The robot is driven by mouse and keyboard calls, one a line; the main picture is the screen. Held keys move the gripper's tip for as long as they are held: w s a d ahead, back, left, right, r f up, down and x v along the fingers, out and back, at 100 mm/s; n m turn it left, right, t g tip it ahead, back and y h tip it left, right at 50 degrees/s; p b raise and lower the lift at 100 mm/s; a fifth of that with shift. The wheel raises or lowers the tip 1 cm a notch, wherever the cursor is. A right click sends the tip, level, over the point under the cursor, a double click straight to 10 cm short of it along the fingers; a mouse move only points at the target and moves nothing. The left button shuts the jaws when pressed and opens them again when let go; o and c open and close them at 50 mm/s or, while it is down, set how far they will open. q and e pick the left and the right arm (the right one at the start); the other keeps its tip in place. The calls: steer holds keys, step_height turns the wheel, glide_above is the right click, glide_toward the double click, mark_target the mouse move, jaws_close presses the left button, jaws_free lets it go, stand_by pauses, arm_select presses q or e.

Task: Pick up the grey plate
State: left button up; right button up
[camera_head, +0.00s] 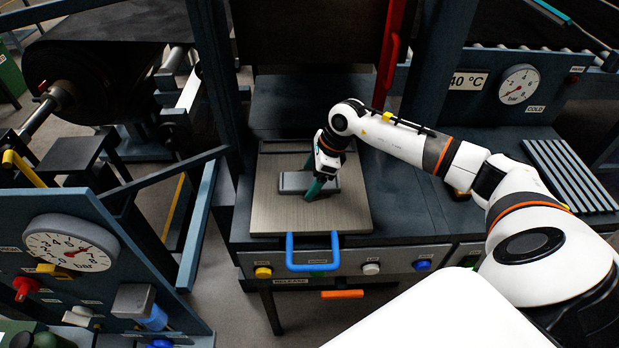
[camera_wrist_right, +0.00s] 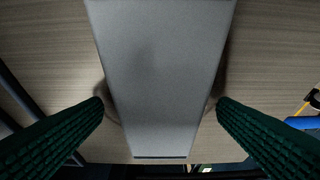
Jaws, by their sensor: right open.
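The grey plate (camera_head: 294,182) is a small flat bar lying on a square beige board in the press, in the middle of the head view. In the right wrist view the plate (camera_wrist_right: 160,70) fills the centre, running from the top edge down to near the bottom. My right gripper (camera_head: 318,187) is over the right part of the plate. Its green fingers (camera_wrist_right: 160,125) are open, one on each side of the plate, with a gap to both of its long edges. My left gripper is not in view.
The board (camera_head: 312,216) has a blue handle (camera_head: 312,252) at its front, above a panel of coloured buttons (camera_head: 371,268). A red lever (camera_head: 389,55) stands at the press's upper right. A ribbed grey plate (camera_head: 570,175) lies at the right. A gauge stand (camera_head: 72,249) is at the left.

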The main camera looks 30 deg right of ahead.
mark_target(312, 179)
steer(key=shift+c, duration=0.3)
steer(key=c, duration=1.4)
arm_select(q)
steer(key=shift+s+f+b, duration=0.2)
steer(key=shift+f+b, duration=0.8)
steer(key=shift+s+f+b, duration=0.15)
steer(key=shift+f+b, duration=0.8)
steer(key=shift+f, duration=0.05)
arm_select(e)
steer(key=shift+o, duration=0.2)
step_height(312, 179, up, 10)
